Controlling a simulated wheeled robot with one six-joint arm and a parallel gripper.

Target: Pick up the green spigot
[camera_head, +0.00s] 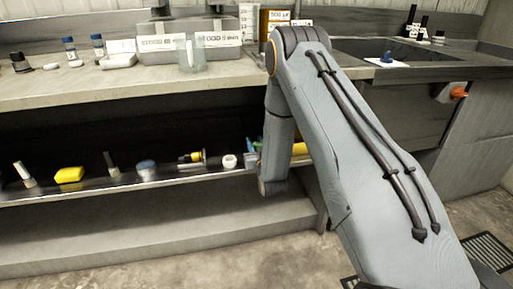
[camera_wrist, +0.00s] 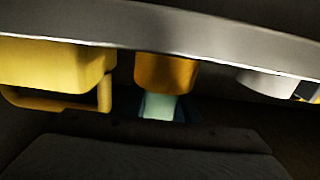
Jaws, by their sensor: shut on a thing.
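In the wrist view, a pale green piece (camera_wrist: 159,107), which looks like the green spigot, sits between the dark fingertips of my gripper (camera_wrist: 165,110). My gripper is shut on it. An amber-orange body (camera_wrist: 166,73) is directly behind or joined to the green piece; I cannot tell which. In the head view, small blue and green bits show beside my arm at the right part of the lower shelf. My arm hides most of my gripper there.
In the wrist view, a yellow thing with a handle (camera_wrist: 55,68) is close on the left and a white round thing (camera_wrist: 266,82) on the right. The grey shelf edge (camera_wrist: 230,45) crosses above. The lower shelf also holds a yellow block (camera_head: 69,175) and a white ring (camera_head: 229,161).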

